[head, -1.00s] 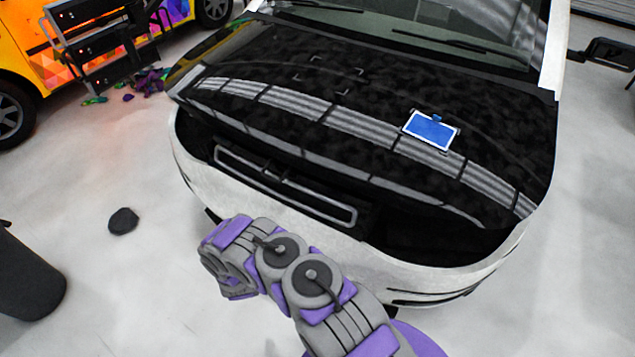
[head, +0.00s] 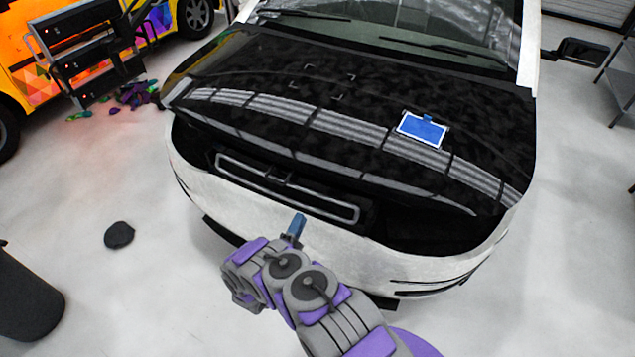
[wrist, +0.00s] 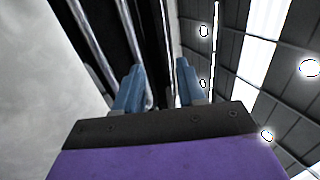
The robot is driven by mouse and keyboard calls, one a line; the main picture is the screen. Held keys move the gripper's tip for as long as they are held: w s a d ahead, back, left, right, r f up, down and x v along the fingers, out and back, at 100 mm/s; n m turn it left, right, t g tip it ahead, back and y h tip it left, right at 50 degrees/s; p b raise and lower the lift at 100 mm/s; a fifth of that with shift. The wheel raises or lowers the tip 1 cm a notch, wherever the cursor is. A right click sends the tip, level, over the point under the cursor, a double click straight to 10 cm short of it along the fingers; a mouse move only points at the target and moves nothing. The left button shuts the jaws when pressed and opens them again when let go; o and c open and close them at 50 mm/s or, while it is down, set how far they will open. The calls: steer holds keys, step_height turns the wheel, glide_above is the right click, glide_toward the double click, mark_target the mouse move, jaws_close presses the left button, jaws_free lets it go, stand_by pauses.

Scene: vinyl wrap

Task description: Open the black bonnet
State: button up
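The black bonnet (head: 260,75) covers the front of a white car in the head view. It looks raised a little at its front edge, with a dark gap under it above the bumper. My gripper (head: 298,226) is in front of the bumper, below the grille bar (head: 285,188). In the wrist view its two blue fingers (wrist: 157,88) stand apart with nothing seen held between them. Dark and shiny car parts (wrist: 120,35) rise beyond the fingers; whether they touch the fingers I cannot tell.
A blue card (head: 422,130) lies on the bonnet. A black rack (head: 85,55) stands by an orange vehicle at the upper left, with scraps on the floor. A dark bin (head: 28,305) and a dark lump (head: 119,235) are at the left.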

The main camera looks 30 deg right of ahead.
steer(key=b+x, duration=0.3)
steer(key=x, duration=1.3)
steer(key=shift+f, duration=0.1)
steer(key=shift+a, duration=0.1)
jaws_close()
